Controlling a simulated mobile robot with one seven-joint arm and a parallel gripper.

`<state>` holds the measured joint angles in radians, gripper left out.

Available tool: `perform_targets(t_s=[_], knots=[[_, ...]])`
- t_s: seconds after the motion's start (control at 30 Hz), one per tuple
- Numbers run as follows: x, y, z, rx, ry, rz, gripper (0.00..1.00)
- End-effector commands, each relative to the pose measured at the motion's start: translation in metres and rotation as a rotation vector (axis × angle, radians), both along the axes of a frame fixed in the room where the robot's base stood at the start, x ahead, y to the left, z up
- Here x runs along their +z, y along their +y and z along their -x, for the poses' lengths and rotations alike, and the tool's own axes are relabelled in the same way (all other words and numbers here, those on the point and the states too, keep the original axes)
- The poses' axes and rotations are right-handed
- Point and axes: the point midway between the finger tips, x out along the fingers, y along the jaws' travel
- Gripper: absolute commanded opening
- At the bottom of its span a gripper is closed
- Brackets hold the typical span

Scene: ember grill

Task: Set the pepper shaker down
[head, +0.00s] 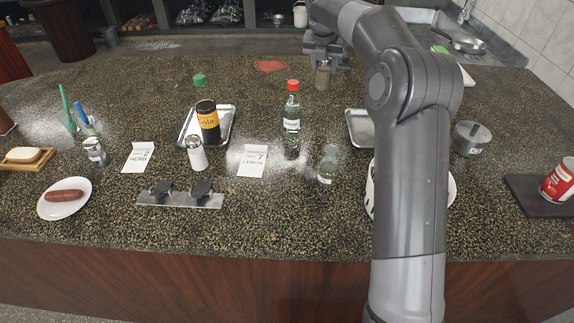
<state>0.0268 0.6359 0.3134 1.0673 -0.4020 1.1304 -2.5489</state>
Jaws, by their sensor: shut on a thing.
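My gripper (323,63) is at the far side of the speckled counter, right of the middle of the head view. It is shut on the pepper shaker (323,78), a small grey-brown shaker that hangs upright below the fingers. The fingers hide its upper part. I cannot tell whether its base touches the counter (250,90) or is just above it.
A red patch (270,66) lies left of the shaker. My arm hides part of a white plate (451,190). Counter between patch and bottle is clear.

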Motion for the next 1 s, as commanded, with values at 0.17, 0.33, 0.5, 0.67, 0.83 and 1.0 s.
perform_targets(t_s=[0.17, 0.33, 0.5, 0.67, 0.83, 1.0], knots=[[0.028, 0.001, -0.001, 0.0, -0.004, -0.001, 0.14], [0.049, 0.002, 0.004, -0.012, -0.002, 0.0, 0.14], [0.051, 0.008, 0.023, -0.085, -0.001, 0.002, 0.14], [0.055, 0.014, 0.048, -0.181, -0.002, 0.001, 0.14], [0.06, 0.022, 0.089, -0.337, -0.003, 0.002, 0.14], [0.063, 0.025, 0.147, -0.565, -0.002, 0.004, 0.14]])
